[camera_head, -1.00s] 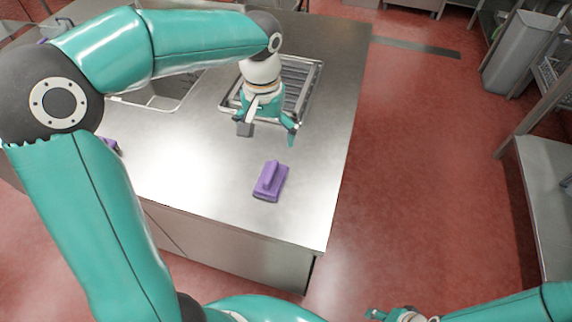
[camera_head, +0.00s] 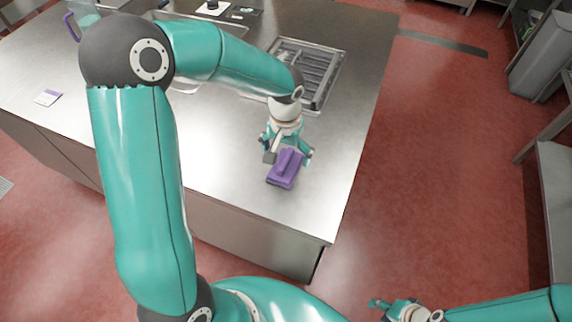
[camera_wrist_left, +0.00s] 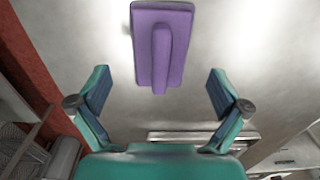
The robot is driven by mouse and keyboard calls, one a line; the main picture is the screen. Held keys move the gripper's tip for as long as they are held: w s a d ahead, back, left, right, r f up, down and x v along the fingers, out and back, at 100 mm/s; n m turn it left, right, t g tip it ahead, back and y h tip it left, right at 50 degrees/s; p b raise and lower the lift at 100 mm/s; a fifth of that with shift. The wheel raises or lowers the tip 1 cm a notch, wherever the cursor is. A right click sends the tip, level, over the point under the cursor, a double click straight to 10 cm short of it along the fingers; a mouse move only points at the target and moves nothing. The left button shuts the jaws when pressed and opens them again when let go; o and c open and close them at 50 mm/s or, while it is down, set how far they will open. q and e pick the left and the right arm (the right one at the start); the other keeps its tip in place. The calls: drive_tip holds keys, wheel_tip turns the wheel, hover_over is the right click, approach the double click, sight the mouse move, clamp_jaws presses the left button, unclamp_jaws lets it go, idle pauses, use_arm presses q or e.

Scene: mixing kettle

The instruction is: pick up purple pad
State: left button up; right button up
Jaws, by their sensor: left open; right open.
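The purple pad (camera_head: 286,168) is a flat block with a raised handle ridge. It lies on the steel counter near the front right corner. In the left wrist view the purple pad (camera_wrist_left: 163,45) is ahead of the fingertips, roughly centred between them. Whether the fingers touch the pad cannot be told from the head view. My right gripper (camera_head: 385,304) is at the bottom edge, open and empty, away from the counter.
The steel counter (camera_head: 235,150) is clear around the pad. Red floor (camera_head: 440,170) lies right of the counter.

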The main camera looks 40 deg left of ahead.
sight(286, 158)
use_arm(q)
wheel_tip(286, 158, down, 4)
drive_tip(key=shift+f, duration=0.1)
drive_tip(key=c, duration=1.3)
drive_tip(key=shift+r, duration=0.2)
wheel_tip(286, 158, up, 20)
drive_tip(key=shift+f, duration=0.1)
drive_tip(key=o, duration=0.6)
drive_tip(key=c, duration=0.4)
